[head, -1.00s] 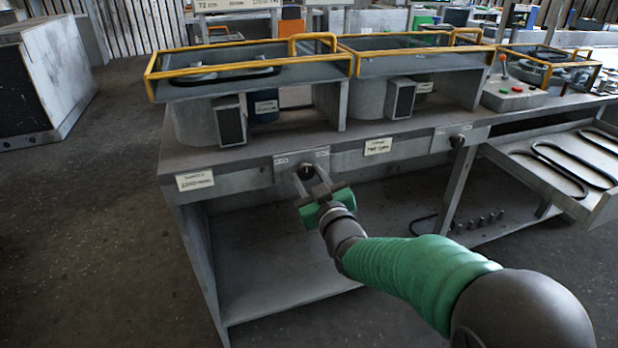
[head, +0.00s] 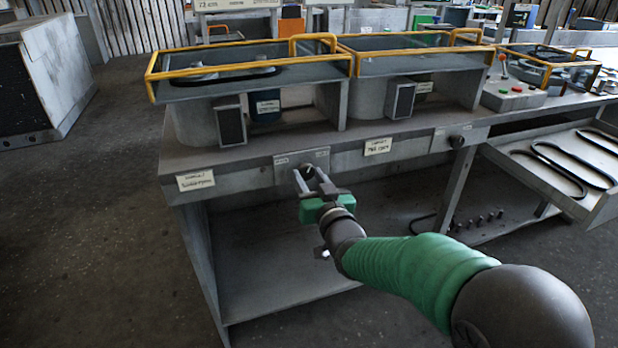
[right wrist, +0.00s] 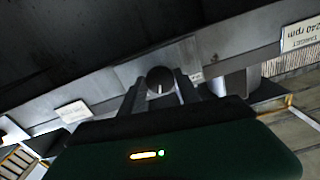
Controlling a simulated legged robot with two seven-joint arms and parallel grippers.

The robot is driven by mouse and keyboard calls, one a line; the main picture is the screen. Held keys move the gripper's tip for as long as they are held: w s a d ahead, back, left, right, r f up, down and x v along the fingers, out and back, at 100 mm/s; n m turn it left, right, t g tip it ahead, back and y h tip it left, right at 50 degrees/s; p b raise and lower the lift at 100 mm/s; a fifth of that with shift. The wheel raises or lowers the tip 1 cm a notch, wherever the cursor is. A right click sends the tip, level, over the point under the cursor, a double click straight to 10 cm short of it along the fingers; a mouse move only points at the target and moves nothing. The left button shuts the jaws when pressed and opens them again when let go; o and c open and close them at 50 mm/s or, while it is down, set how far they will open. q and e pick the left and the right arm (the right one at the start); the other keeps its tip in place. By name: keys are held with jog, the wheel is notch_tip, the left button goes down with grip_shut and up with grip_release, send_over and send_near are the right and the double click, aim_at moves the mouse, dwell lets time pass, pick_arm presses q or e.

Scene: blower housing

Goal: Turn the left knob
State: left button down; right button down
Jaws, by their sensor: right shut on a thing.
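The left knob (head: 307,171) is a small dark round knob on a metal plate on the bench's front edge. In the right wrist view the knob (right wrist: 160,79) shows a pale mark running about straight up and down in that picture. My right gripper (head: 308,178) reaches it from the front, and its two fingers are shut on the knob's sides. The gripper's fingers also show in the right wrist view (right wrist: 158,92), one on each side of the knob. A second knob (head: 457,141) sits further right on the same front edge. My left gripper is not in view.
The bench (head: 245,155) carries blower housings under yellow-railed guards (head: 250,70). Paper labels (head: 195,180) sit on its front edge. A tray (head: 560,165) with black belts juts out at the right. The lower shelf (head: 270,270) is mostly bare.

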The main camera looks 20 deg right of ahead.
jog(key=m, duration=0.3)
jog(key=shift+m+p, duration=0.6)
jog(key=shift+m, duration=1.5)
jog(key=c, duration=0.9)
grip_release()
jog(key=shift+d, duration=0.1)
